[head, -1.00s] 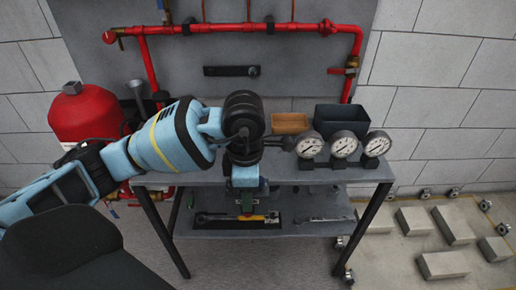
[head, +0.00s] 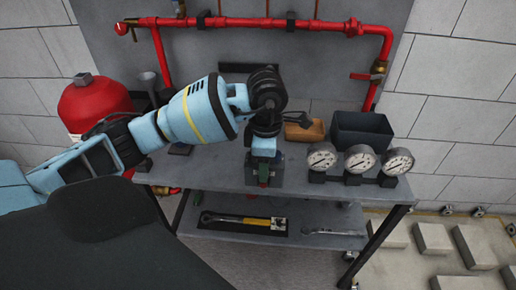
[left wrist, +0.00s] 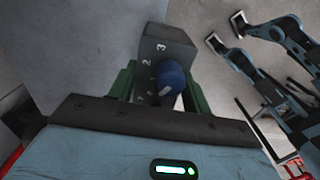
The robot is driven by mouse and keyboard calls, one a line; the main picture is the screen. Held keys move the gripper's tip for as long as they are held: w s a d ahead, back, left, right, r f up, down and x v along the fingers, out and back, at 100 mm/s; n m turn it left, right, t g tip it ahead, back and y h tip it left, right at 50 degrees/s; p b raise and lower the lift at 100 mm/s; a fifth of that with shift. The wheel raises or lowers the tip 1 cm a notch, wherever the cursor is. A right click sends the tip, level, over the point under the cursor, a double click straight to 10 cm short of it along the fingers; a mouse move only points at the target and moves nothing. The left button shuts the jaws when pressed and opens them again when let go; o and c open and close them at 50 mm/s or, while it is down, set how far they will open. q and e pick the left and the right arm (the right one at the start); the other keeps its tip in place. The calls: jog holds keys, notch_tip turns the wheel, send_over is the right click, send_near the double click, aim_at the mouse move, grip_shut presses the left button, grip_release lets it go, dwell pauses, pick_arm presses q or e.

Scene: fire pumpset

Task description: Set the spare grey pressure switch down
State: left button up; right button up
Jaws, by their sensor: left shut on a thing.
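My left gripper (head: 264,180) points down over the top of the grey cart (head: 222,168), left of the gauges. Its green fingers are shut on the grey pressure switch (left wrist: 168,45). In the left wrist view the switch is a grey box with numbers on one face and a blue knob (left wrist: 168,80). In the head view the switch is mostly hidden behind the fingers, and I cannot tell whether it touches the cart top. My right gripper is not in view.
Three pressure gauges (head: 360,158) stand in a row on the cart's right side. Tools lie on the lower shelf, including a yellow-handled one (head: 255,222). Red pipes (head: 250,22) run along the back.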

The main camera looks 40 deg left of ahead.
pick_arm(q)
jog(key=shift+w+a+f, duration=0.7)
jog(key=shift+w+a, duration=0.5)
jog(key=shift+a, duration=0.05)
jog(key=shift+w+a+f, duration=0.75)
jog(key=shift+w+a, duration=0.45)
jog(key=shift+w, duration=0.05)
jog(key=shift+w+a+f, duration=0.7)
jog(key=shift+w+a, duration=0.5)
jog(key=shift+a, duration=0.05)
jog(key=shift+f, duration=0.15)
jog(key=o, duration=1.3)
jog(key=shift+c, duration=0.2)
notch_tip(320, 180, up, 12)
